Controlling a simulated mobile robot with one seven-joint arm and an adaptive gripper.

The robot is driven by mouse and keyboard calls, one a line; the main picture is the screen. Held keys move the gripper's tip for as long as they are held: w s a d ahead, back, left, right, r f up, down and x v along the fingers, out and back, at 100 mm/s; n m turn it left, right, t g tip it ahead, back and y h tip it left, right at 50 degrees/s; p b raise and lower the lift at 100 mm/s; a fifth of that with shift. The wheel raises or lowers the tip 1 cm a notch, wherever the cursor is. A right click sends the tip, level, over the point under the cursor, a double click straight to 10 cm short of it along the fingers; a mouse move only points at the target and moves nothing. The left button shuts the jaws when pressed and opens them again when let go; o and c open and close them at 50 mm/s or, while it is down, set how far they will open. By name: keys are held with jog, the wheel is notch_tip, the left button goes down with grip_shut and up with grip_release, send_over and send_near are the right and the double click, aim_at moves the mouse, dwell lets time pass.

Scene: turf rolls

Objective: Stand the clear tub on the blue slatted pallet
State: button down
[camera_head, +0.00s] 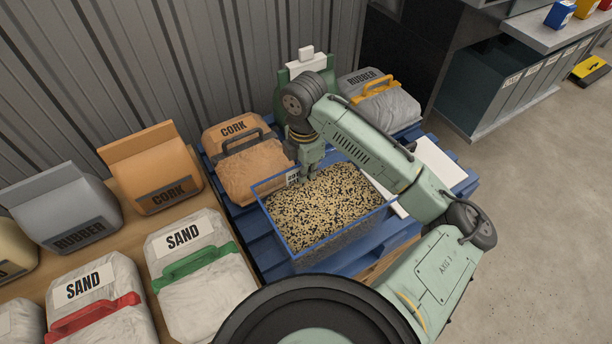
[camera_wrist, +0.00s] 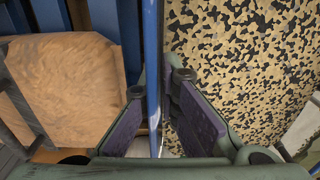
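The clear tub (camera_head: 345,240) has see-through walls, a blue rim and a fill of tan and black speckled granules. In the head view it looks upright over the blue slatted pallet (camera_head: 255,248), among bags; whether its whole base rests on the slats is hidden. My gripper (camera_head: 306,176) points down at the tub's back left rim. In the wrist view my gripper (camera_wrist: 157,110) has one finger on each side of the tub's blue-edged wall (camera_wrist: 152,65), with a gap visible beside the wall. The granules (camera_wrist: 240,70) lie to the right.
A cork bag (camera_head: 255,170) lies close left of the tub. Sand bags (camera_head: 195,275) and more bags fill the wooden surface at left. A white panel (camera_head: 440,165) lies at right.

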jog(key=shift+f, duration=1.1)
jog(key=shift+f, duration=0.2)
jog(key=c, duration=1.8)
grip_release()
jog(key=shift+r, duration=0.1)
notch_tip(320, 180, up, 12)
jog(key=shift+b, duration=0.3)
jog(key=shift+w+a+r, duration=0.1)
